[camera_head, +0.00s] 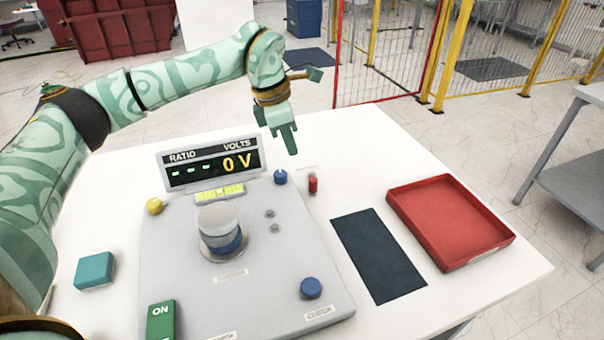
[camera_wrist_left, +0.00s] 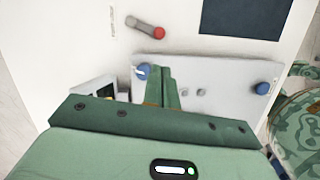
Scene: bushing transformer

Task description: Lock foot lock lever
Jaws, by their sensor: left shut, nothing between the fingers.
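A small lever with a red tip (camera_head: 313,184) is on the white table, just right of the grey console's back right corner. It also shows in the left wrist view as a grey stem with a red end (camera_wrist_left: 157,33); the label beside it is too small to read. My left gripper (camera_head: 291,146) is shut and empty, pointing down above the table behind the lever. In the left wrist view its closed fingers (camera_wrist_left: 161,85) lie in front of the console, apart from the lever. My right gripper is not in view.
The grey console (camera_head: 184,277) carries a display reading 0 V (camera_head: 212,163), a cylindrical knob (camera_head: 219,222), blue knobs (camera_head: 311,288) and a green ON block (camera_head: 160,320). A dark mat (camera_head: 378,254) and red tray (camera_head: 450,215) lie to the right. The table (camera_head: 350,135) behind them is clear.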

